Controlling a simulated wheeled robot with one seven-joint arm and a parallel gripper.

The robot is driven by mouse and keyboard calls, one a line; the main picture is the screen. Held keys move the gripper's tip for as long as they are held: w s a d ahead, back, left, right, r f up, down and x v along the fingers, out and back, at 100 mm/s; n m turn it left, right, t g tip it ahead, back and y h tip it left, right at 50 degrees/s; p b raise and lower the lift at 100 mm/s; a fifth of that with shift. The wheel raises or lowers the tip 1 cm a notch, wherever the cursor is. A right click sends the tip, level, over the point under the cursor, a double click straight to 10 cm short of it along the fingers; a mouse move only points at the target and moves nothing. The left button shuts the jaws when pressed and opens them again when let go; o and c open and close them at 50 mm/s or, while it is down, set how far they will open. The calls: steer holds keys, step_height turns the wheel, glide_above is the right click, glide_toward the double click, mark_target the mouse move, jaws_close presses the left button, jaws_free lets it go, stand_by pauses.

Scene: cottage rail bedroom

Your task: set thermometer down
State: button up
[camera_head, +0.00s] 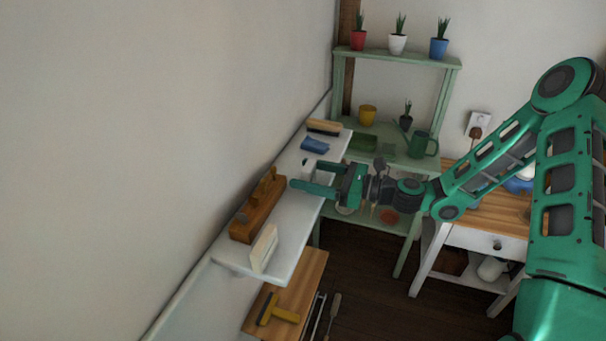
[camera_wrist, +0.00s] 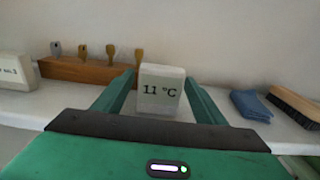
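The thermometer is a small white block (camera_wrist: 161,89) reading 11 °C, upright in the wrist view. My gripper (camera_wrist: 162,82) has its two green fingers close against the left and right sides of it, so it looks shut on the thermometer. In the head view my gripper (camera_head: 305,174) reaches in from the right over the white wall shelf (camera_head: 283,240), with a bit of the white thermometer (camera_head: 305,168) showing at the fingertips. Its lower edge is near the shelf top; I cannot tell whether it touches.
On the shelf, a wooden block with upright pegs (camera_head: 256,208) and a white sign block (camera_head: 264,248) stand left in the wrist view. A blue cloth (camera_head: 314,145) and a brush (camera_head: 324,127) lie to the right. A green plant stand (camera_head: 400,58) is behind.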

steer(key=shift+d+r, duration=0.1)
steer(key=v, duration=1.1)
steer(key=shift+s+d, duration=0.15)
steer(key=shift+d, duration=0.25)
